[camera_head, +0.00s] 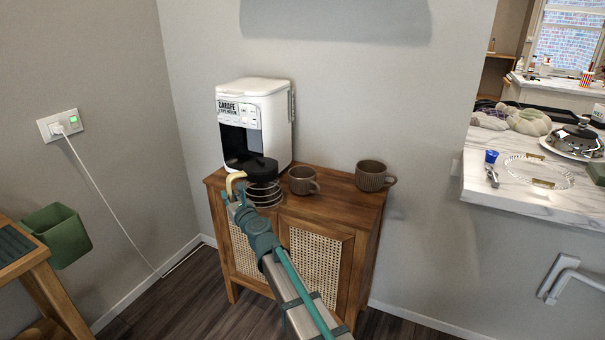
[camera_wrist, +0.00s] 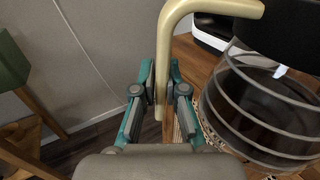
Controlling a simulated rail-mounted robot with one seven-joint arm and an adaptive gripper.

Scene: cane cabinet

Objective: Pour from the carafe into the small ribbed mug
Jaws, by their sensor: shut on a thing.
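The carafe (camera_head: 264,188) has a black lid, a clear body with rings and a beige handle (camera_wrist: 176,50). It stands out in front of the coffee machine, over the cabinet's front left edge; I cannot tell whether it touches the top. Its body fills the right of the wrist view (camera_wrist: 262,105). My gripper (camera_head: 236,196) is shut on the handle, with teal fingers on both sides of it in the wrist view (camera_wrist: 162,85). A smaller brown mug (camera_head: 302,181) stands just right of the carafe.
A white coffee machine (camera_head: 262,108) stands at the back left of the wooden cabinet (camera_head: 335,190), against the wall. The cabinet top between the two mugs is clear. A marble counter (camera_head: 490,200) is at right, a green bin (camera_head: 58,235) at left.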

